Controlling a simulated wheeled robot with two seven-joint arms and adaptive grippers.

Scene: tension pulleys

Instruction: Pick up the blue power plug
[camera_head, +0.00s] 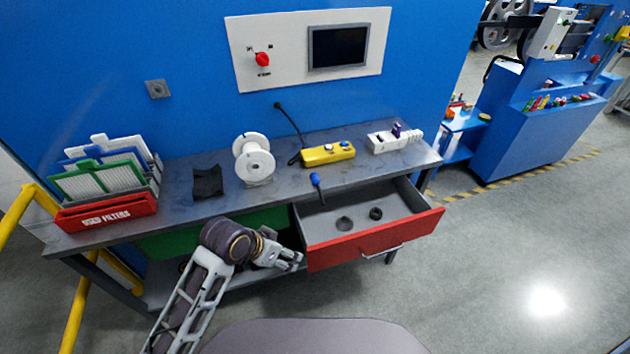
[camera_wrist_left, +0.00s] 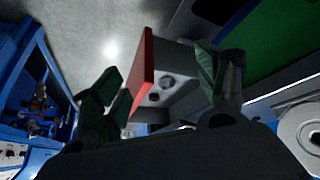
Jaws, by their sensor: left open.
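A small blue-purple piece (camera_head: 397,130), which looks like the blue power plug, stands on the white power strip (camera_head: 385,142) at the right end of the workbench. A blue-headed item with a dark stem (camera_head: 315,180) is at the bench's front edge above the open drawer; I cannot tell exactly what it is. My left gripper (camera_head: 290,261) is open and empty, low in front of the bench and left of the drawer, well away from the strip. In the left wrist view its fingers (camera_wrist_left: 160,85) are spread, with the drawer beyond. My right gripper is not in view.
The open red-fronted drawer (camera_head: 375,241) juts out and holds two dark rings. On the bench (camera_head: 220,200) are a yellow box (camera_head: 328,153) with a black cable, a white spool (camera_head: 254,160), a dark cloth-like piece (camera_head: 208,182) and a red filter rack (camera_head: 107,212).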

